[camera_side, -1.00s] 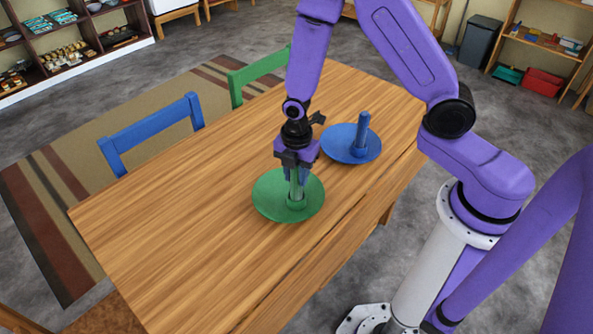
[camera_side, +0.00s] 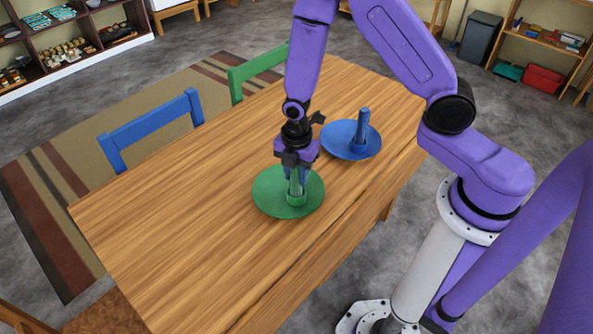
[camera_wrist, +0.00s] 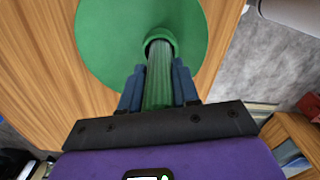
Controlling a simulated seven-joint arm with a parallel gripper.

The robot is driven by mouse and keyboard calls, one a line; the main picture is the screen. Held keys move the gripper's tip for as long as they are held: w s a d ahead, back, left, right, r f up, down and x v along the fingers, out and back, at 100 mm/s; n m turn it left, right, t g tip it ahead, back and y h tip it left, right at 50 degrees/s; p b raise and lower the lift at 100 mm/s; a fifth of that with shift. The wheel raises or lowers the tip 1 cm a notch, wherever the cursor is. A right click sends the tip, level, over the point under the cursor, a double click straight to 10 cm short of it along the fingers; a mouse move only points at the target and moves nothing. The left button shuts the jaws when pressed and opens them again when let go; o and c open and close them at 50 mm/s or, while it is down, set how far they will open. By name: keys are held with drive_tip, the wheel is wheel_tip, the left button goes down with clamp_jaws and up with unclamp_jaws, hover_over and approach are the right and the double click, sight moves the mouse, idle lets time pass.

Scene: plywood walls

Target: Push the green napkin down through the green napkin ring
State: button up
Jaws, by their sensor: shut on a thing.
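The green napkin (camera_side: 294,184) is a rolled, upright stick shape. My gripper (camera_side: 295,176) is shut on it from above, with a finger on either side. In the wrist view the napkin (camera_wrist: 158,82) runs from between the two blue fingers (camera_wrist: 158,90) to the green napkin ring (camera_wrist: 160,40). Its lower end is inside the ring's opening; how deep I cannot tell. The ring (camera_side: 296,199) stands on the green plate (camera_side: 268,197), which also shows in the wrist view (camera_wrist: 105,40).
A blue plate (camera_side: 337,143) with a blue ring and an upright blue napkin (camera_side: 363,124) stands at the back right, close to my gripper. The wooden table (camera_side: 170,235) is clear to the left and front. A blue chair (camera_side: 150,125) and a green chair (camera_side: 255,72) stand along the far side.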

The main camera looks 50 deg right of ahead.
drive_tip(key=o, duration=1.1)
drive_tip(key=shift+r, duration=0.1)
wheel_tip(320, 180, up, 17)
drive_tip(key=shift+r, duration=0.15)
drive_tip(key=s+d+r+m, duration=0.1)
drive_tip(key=s+m, duration=0.3)
drive_tip(key=s, duration=0.7)
drive_tip(key=s+d+r+m, duration=0.2)
drive_tip(key=s+m, duration=0.2)
drive_tip(key=s, duration=0.7)
drive_tip(key=shift+d+r, duration=0.25)
drive_tip(key=shift+r, duration=0.05)
